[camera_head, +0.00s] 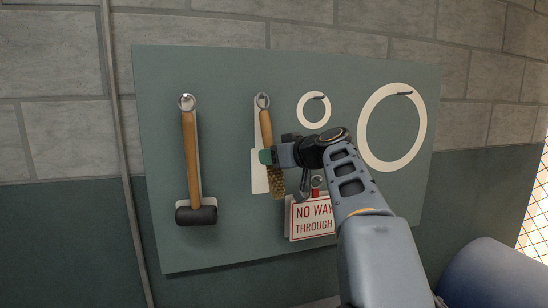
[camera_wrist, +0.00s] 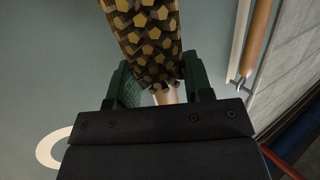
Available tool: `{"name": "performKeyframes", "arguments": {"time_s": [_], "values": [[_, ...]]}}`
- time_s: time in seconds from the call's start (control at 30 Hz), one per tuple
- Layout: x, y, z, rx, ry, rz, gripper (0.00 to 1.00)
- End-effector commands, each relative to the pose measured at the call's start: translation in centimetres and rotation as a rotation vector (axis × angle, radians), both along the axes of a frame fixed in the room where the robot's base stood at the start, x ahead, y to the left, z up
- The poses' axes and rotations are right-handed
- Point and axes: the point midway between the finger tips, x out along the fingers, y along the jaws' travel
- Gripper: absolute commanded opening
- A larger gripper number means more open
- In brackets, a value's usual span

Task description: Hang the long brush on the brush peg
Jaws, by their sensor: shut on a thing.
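The long brush (camera_head: 266,127) has an orange wooden handle with a ring at its top and brown-gold bristles below. It hangs bristles-down in front of its pale outline (camera_head: 258,174) on the board, slightly tilted. Its ring overlaps the brush peg (camera_head: 262,99) in the head view; I cannot tell whether the ring is around the peg. My gripper (camera_head: 267,157) is shut on the brush around the lower handle, just above the bristles. In the wrist view the bristles (camera_wrist: 146,38) fill the space above my green fingers (camera_wrist: 162,85).
The grey-green board (camera_head: 225,235) also carries a hammer (camera_head: 191,155) on the left. A small white ring shape (camera_head: 302,110) and a large one (camera_head: 365,140) are on the right. A "NO WAY THROUGH" sign (camera_head: 311,216) hangs below my wrist. A vertical pipe (camera_head: 121,150) runs left of the board.

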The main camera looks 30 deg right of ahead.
Motion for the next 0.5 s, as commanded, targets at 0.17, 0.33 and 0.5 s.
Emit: {"name": "performKeyframes", "arguments": {"time_s": [0.17, 0.33, 0.5], "values": [[-0.01, 0.01, 0.07, 0.0, -0.001, 0.0, 0.19], [-0.01, 0.01, 0.06, 0.0, -0.001, 0.0, 0.19], [-0.02, 0.0, 0.07, 0.0, -0.001, 0.0, 0.53]]}}
